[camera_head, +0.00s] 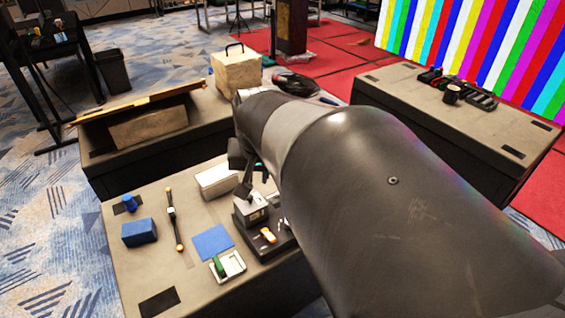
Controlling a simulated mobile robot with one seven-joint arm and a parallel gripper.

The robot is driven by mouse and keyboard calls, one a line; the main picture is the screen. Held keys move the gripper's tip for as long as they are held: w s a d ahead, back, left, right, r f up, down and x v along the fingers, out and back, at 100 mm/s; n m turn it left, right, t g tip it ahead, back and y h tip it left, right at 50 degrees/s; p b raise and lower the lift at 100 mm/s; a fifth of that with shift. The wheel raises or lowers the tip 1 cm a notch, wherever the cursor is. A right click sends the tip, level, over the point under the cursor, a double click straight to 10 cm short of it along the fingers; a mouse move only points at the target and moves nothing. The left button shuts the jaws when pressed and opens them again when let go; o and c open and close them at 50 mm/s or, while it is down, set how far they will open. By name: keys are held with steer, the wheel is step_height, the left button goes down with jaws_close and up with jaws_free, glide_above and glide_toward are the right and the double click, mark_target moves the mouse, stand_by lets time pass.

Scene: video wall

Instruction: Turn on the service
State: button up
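My gripper (247,182) hangs over the near table, with a dark finger pointing down just above a small grey box (249,210). My large arm link covers much of the right side, so I cannot tell whether the finger touches the box or how wide the gripper is. The grey box stands at the back of a dark base (263,247). A small white frame with a green piece (228,265) lies to the front left. Nothing visible is clearly labelled as the service.
A blue square (212,242), a blue block (139,231), a white box (216,181) and a dark strip with orange ends (174,222) lie on the near table (190,287). Behind are a wooden box (236,71) and an open carton (148,125). A striped screen (480,45) stands right.

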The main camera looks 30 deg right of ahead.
steer(key=w+d+f+m, duration=0.1)
steer(key=d, duration=0.1)
steer(key=w+d+f+m, duration=0.1)
steer(key=d, duration=0.1)
steer(key=w+d+f+m, duration=0.1)
steer(key=d, duration=0.2)
steer(key=shift+w+g, duration=0.1)
steer(key=shift+g, duration=0.3)
jaws_close()
steer(key=d+f+m, duration=0.4)
steer(key=d+f, duration=0.2)
steer(key=d, duration=0.3)
steer(key=d+f+m+g+y, duration=0.1)
steer(key=d+f+m, duration=0.3)
steer(key=d, duration=0.6)
steer(key=shift+d+f+m, duration=0.15)
steer(key=shift+f+m, duration=0.15)
steer(key=shift+f, duration=0.65)
